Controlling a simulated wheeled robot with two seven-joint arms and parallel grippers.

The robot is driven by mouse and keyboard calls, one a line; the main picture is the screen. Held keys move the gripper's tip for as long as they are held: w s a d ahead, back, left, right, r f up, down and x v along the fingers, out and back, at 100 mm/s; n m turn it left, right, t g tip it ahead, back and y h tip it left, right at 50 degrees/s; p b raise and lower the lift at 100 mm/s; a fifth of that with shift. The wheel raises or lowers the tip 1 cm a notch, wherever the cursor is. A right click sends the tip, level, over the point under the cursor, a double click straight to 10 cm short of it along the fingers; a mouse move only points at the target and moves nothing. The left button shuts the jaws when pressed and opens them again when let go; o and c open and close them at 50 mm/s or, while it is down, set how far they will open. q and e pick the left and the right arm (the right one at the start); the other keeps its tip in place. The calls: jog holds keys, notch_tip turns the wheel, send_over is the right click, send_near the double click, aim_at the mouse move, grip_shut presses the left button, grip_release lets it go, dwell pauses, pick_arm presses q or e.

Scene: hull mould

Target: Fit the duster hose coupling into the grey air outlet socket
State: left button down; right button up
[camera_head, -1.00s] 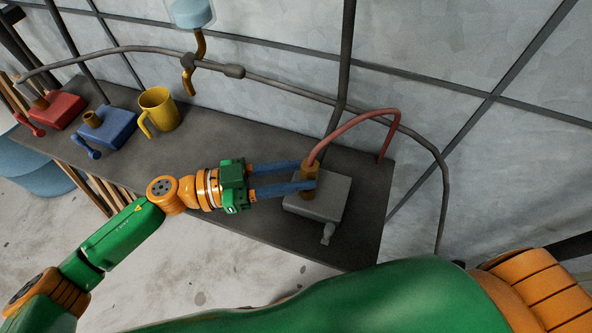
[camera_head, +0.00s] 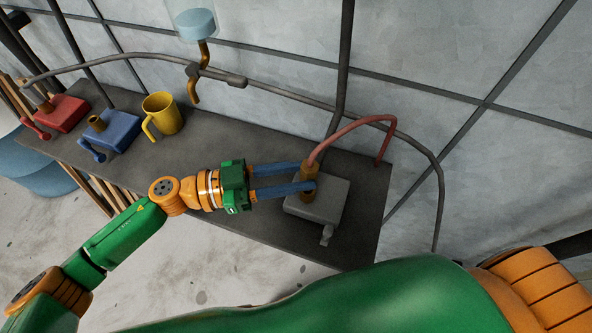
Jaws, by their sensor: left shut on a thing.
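The duster hose coupling (camera_head: 309,188) is a brass-coloured cylinder standing roughly upright at the left back part of the grey air outlet socket block (camera_head: 325,205). A red hose (camera_head: 345,130) rises from its top, arcs right and comes down at the shelf's back edge. My left gripper (camera_head: 308,179) is shut on the coupling, its long blue fingers reaching in from the left. The coupling's lower end meets the block's top; how deep it sits cannot be told. My right gripper is not in view; a green and orange arm crosses the bottom.
A blue block (camera_head: 122,130) and a red block (camera_head: 68,112), each with a lever, stand left on the dark shelf (camera_head: 225,145). A yellow mug (camera_head: 163,112) stands beside the blue one. Grey pipes run along the wall behind. The shelf's middle is clear.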

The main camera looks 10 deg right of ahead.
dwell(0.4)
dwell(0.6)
pick_arm(q)
jog(key=shift+f+b, duration=0.6)
jog(key=shift+f, duration=0.65)
jog(key=c, duration=0.5)
grip_release()
